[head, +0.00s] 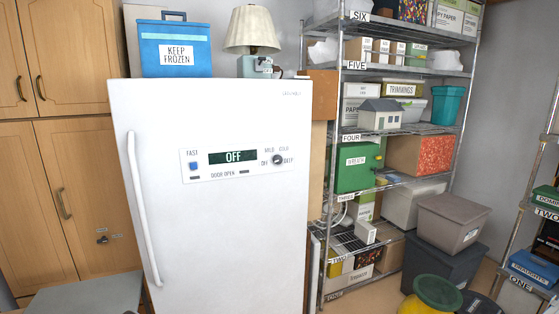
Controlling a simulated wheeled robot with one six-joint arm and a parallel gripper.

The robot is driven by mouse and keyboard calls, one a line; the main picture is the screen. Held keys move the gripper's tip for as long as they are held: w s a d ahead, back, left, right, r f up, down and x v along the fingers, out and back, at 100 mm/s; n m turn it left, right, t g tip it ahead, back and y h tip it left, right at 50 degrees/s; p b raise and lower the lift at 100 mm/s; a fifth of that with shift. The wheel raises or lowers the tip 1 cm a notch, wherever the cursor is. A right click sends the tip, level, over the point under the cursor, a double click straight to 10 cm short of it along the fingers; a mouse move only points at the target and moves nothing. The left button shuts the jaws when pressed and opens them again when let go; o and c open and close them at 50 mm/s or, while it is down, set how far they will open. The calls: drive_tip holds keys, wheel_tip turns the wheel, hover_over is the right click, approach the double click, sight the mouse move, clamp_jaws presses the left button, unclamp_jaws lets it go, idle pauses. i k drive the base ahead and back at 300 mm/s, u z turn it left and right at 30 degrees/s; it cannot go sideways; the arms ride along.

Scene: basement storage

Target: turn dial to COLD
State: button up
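The dial (277,160) is a small dark round knob on the control panel (218,172) of a white fridge or freezer (230,235). Around it are the labels OFF at left, MILD and COLD above, and DEEP at right. The dial's pointer is too small to read. The panel's display (233,157) reads OFF. A blue button (194,166) under the label FAST is on the panel's left side. The appliance door looks closed, with a long white handle (143,210) on its left. My gripper is not in view.
Wooden cabinets (75,165) are at left, a loaded wire shelf (400,77) at right. A grey flat surface (85,296) is at bottom left. Grey bins (452,222) and a yellow-green container (437,293) stand at lower right.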

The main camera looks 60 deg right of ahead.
sight(277, 159)
drive_tip(key=z, duration=0.85)
drive_tip(key=i, duration=0.95)
drive_tip(key=z, duration=0.9)
